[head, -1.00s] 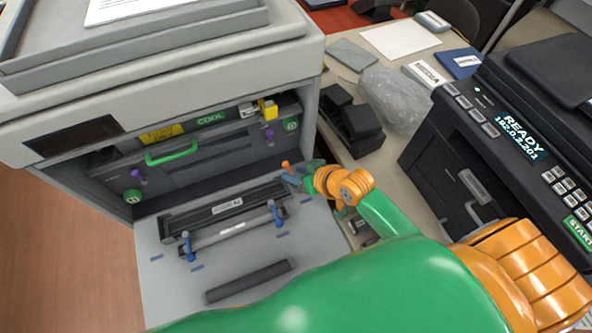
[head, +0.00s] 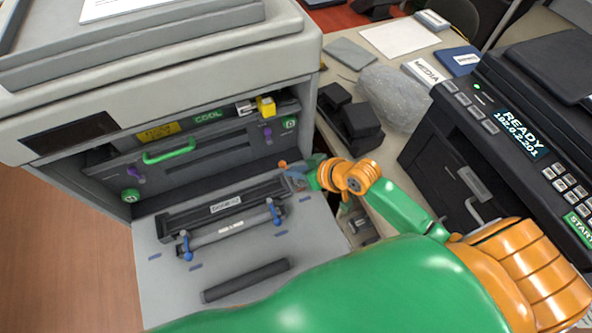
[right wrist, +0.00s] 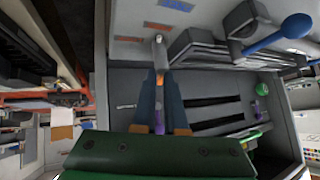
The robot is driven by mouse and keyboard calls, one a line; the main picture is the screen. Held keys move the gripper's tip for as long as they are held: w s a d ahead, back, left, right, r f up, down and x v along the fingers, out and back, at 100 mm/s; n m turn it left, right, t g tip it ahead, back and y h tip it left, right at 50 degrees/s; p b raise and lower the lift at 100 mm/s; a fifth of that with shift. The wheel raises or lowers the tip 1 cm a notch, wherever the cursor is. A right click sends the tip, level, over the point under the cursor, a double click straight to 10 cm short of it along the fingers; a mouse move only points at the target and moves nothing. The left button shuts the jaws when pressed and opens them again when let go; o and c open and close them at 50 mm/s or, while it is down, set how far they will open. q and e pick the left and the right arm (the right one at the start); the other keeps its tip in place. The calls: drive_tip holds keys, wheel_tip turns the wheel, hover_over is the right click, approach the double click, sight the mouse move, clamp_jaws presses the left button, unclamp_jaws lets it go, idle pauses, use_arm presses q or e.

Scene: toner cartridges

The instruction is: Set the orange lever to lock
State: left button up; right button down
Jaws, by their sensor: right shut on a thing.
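The orange lever (head: 283,164) stands at the right end of the dark toner unit on the open grey printer door. Only its small orange tip shows in the head view; the rest is hidden by my right gripper. My right gripper (head: 296,175) is at the lever, its fingers closed on it. In the right wrist view the fingers (right wrist: 160,112) come together around the lever, whose grey arm (right wrist: 159,52) runs up to a round pivot. The lock mark cannot be read. My left gripper is in neither view.
Two blue levers (head: 275,213) (head: 186,246) stand at the front of the unit. A dark bar (head: 246,281) lies on the door. The green handle (head: 171,152) is inside the printer above. A black printer (head: 463,170) stands close on the right beside my arm.

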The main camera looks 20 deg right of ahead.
drive_tip(key=shift+s+d+f+n+y+b, duration=0.1)
drive_tip(key=shift+f+n+y+b, duration=0.25)
drive_tip(key=shift+n, duration=0.15)
drive_tip(key=n+g+y+b, duration=0.1)
drive_tip(key=n+b, duration=0.1)
drive_tip(key=b, duration=0.1)
drive_tip(key=n+g+y+b, duration=0.1)
drive_tip(key=n+g+b, duration=0.1)
drive_tip(key=b, duration=0.1)
drive_tip(key=n+g+y+b, duration=0.1)
drive_tip(key=n+b, duration=0.1)
drive_tip(key=n, duration=0.1)
drive_tip(key=shift+a+f+g+b, duration=0.15)
drive_tip(key=shift+a+g+b, duration=0.1)
drive_tip(key=shift+g+b, duration=0.15)
drive_tip(key=shift+r+n+g+y+b, duration=0.2)
drive_tip(key=shift+n+g+y+b, duration=0.15)
drive_tip(key=shift+n+g+b, duration=1.1)
drive_tip(key=c, duration=1)
unclamp_jaws()
drive_tip(key=shift+a, duration=0.1)
drive_tip(key=shift+o, duration=0.2)
drive_tip(key=shift+r, duration=0.1)
drive_tip(key=b+v, duration=0.1)
drive_tip(key=v, duration=0.5)
drive_tip(key=shift+d+r+b, duration=0.15)
drive_tip(key=shift+d+b, duration=0.2)
drive_tip(key=shift+d, duration=0.05)
drive_tip(key=shift+d+r, duration=0.1)
drive_tip(key=shift+r, duration=0.1)
